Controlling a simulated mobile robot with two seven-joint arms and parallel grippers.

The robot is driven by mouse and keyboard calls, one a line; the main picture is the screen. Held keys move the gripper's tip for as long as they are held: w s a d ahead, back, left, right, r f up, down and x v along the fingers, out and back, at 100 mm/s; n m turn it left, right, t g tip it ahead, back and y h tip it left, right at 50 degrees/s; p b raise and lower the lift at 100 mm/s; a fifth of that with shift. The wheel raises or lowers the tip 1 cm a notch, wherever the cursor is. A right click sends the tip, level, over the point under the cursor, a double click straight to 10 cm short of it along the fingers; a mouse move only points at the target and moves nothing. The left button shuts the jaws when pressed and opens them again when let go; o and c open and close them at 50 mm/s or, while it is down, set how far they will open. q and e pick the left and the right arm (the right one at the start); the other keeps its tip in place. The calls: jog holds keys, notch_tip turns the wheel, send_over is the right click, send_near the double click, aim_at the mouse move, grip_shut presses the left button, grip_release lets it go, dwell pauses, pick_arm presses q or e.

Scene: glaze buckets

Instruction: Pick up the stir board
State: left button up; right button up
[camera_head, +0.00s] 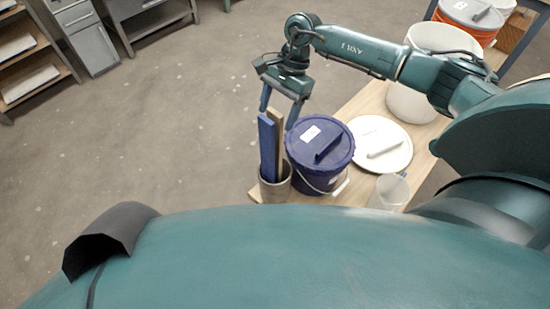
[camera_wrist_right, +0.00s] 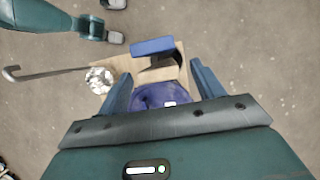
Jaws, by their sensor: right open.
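A blue flat board (camera_head: 267,148) and a tan wooden board (camera_head: 276,140) stand upright, side by side, in a grey cup (camera_head: 275,187) at the table's left end. I cannot tell which one is the stir board. My right gripper (camera_head: 279,107) points down at the boards' upper ends, fingers apart, and seems to hold nothing. In the right wrist view, the open fingers (camera_wrist_right: 161,72) have a blue block-like shape (camera_wrist_right: 152,46) beyond them, perhaps the blue board seen end-on.
A lidded dark blue bucket (camera_head: 312,137) stands right beside the cup. A white lid (camera_head: 393,133), a clear beaker (camera_head: 388,191) and a white bucket (camera_head: 411,104) share the wooden table (camera_head: 366,102). Open floor lies left of the table.

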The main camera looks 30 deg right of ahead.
jog(key=shift+x, duration=1.3)
jog(key=shift+c, duration=0.5)
jog(key=c, duration=1.2)
